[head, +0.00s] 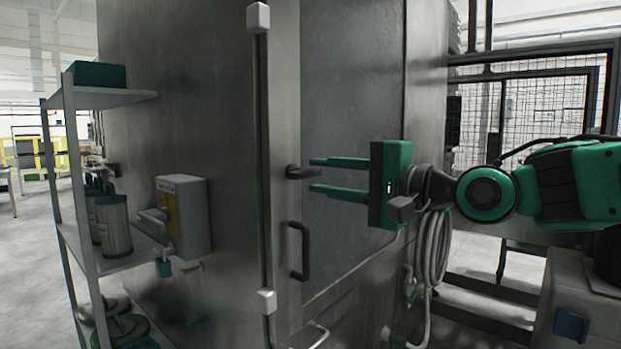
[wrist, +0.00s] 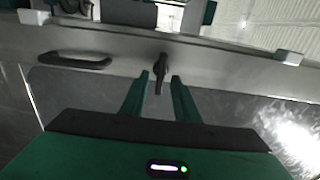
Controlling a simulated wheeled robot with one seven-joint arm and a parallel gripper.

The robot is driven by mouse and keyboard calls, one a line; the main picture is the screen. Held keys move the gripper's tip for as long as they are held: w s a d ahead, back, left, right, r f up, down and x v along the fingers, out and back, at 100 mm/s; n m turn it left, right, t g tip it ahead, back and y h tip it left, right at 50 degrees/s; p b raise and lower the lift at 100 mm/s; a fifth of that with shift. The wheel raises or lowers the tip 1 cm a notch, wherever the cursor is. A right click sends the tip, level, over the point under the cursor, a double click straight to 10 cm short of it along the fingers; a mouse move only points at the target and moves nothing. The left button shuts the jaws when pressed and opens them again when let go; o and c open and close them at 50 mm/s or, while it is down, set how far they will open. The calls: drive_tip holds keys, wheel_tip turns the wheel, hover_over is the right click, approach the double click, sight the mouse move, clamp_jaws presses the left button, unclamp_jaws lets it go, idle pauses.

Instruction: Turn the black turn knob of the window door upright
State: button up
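The black turn knob (head: 300,172) is on the metal frame strip at the left edge of the window door (head: 345,80). Its grip lies sideways, roughly level, pointing right toward the pane. In the wrist view the knob (wrist: 161,72) shows at the fingertips, with its end in the gap between them. My gripper (head: 313,174) has green fingers spread apart, one above and one below the level of the knob, coming from the right. In the wrist view my gripper (wrist: 161,76) is open, with a visible gap on each side of the knob.
A black bar handle (head: 300,250) is below the knob; it also shows in the wrist view (wrist: 75,60). A long vertical rod (head: 263,150) with light end blocks runs left of the knob. A grey box (head: 182,215) and a shelf rack (head: 110,97) stand left. A hose (head: 432,250) hangs right.

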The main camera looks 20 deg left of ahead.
sight(314, 175)
drive_tip(key=shift+x, duration=2.15)
drive_tip(key=shift+d, duration=0.1)
clamp_jaws()
